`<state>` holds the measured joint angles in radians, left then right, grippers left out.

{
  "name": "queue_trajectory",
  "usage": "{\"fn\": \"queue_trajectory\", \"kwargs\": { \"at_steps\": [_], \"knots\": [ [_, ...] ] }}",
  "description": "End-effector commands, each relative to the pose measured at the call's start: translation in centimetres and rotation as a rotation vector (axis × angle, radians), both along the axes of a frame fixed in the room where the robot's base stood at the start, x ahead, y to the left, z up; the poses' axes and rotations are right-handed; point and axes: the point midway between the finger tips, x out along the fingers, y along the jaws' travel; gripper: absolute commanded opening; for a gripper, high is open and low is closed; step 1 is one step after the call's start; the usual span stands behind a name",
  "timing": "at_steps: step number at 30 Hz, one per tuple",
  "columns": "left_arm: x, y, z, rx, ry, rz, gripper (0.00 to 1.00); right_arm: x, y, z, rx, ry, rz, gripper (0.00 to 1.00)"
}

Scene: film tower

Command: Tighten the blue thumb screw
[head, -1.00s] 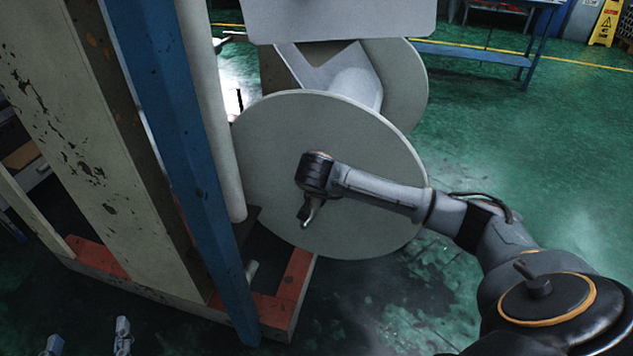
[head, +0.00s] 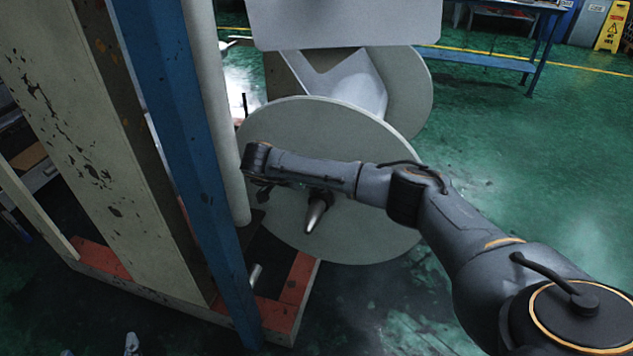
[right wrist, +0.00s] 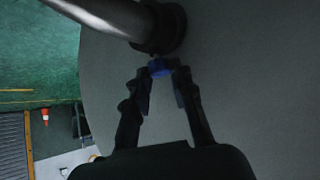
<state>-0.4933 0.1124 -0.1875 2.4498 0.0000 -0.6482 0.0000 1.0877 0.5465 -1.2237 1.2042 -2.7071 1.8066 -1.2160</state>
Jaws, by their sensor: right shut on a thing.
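The blue thumb screw (right wrist: 160,68) shows in the right wrist view, beside the dark collar (right wrist: 168,28) on the reel's shaft. My right gripper (right wrist: 165,74) is shut on the screw, with its fingertips on either side of it. In the head view my right arm crosses the reel's front disc (head: 300,125), and the screw and fingertips are hidden. The shaft's tapered metal end (head: 316,216) sticks out below my arm. Two light fingertips of my left gripper (head: 98,349) show apart at the bottom left edge, with nothing seen between them.
A blue post (head: 190,170) and a pale roller (head: 205,110) stand left of the reel, above a red base frame (head: 293,290). A pale panel (head: 345,22) hangs above the reel. Green floor (head: 530,150) is clear at right; a blue bench (head: 490,62) stands behind.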

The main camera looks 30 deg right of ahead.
Motion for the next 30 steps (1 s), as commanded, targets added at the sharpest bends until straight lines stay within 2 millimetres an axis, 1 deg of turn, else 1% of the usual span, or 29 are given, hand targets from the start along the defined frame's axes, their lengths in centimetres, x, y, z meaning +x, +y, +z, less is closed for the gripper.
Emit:
{"fn": "queue_trajectory", "kwargs": {
  "at_steps": [6, 12, 29, 30],
  "knots": [
    [0.05, -0.02, 0.08, -0.002, -0.008, 0.000, 0.83, 0.28, 0.06, 0.01, 0.000, 0.000, -0.126, 0.00],
    [0.19, -0.10, 0.45, -0.007, -0.028, -0.001, 0.83, 0.38, 0.04, -0.03, 0.001, 0.000, -0.190, 0.00],
    [0.28, -0.15, 0.70, -0.010, -0.041, -0.002, 0.83, 0.37, 0.03, -0.12, 0.003, 0.002, -0.215, 0.00],
    [0.28, -0.15, 0.70, -0.010, -0.041, -0.002, 0.83, 0.37, 0.04, -0.13, 0.003, 0.002, -0.215, 0.30]
  ]
}}
